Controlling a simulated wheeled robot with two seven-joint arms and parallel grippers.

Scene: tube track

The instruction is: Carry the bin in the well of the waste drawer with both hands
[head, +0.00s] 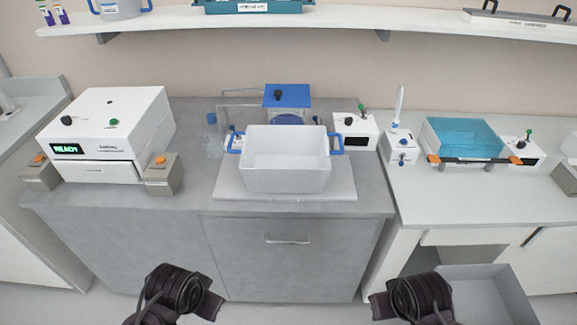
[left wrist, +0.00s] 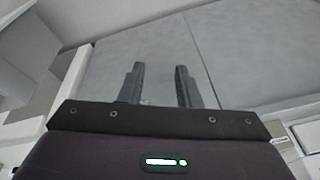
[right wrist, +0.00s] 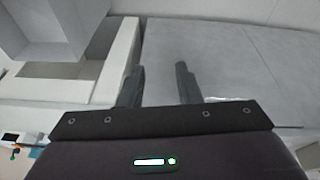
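A white bin (head: 288,178) with a blue handle on its left and right sides stands upright on a pale plate on the grey counter. It looks empty. A grey box-like open drawer or container (head: 487,298) shows at the bottom right, cut off by the frame; I cannot tell whether it is the waste drawer. My left gripper (left wrist: 160,72) is open and empty, facing grey cabinet panels. My right gripper (right wrist: 158,70) is open and empty, also before grey panels. Both are low in front of the counter, apart from the bin. The head view shows my dark arms, not clear fingertips.
A white machine (head: 115,125) reading READY stands on the left. A blue-lidded container (head: 287,97) stands behind the bin. A teal tray (head: 462,138) is on the right counter. A grey cabinet front (head: 290,265) with a handle is below the bin. A shelf (head: 330,17) runs above.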

